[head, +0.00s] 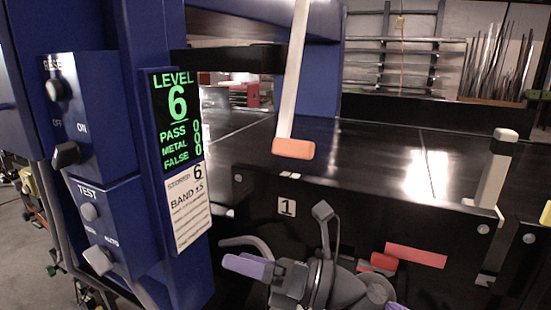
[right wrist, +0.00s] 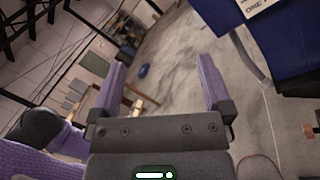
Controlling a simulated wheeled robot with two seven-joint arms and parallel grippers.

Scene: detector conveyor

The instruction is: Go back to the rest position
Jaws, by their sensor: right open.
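My right gripper (head: 312,285) shows at the bottom middle of the head view, in front of the black conveyor side. Its two purple fingers are spread apart. In the right wrist view the same gripper (right wrist: 160,66) has its fingers wide apart with only distant floor between them, so it holds nothing. My left gripper is in neither view.
A blue detector cabinet (head: 92,105) with switches and a green-lettered display (head: 177,118) stands at the left. The dark conveyor belt (head: 365,150) runs behind the gripper. A pale hanging bar with an orange end (head: 293,149) is above it.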

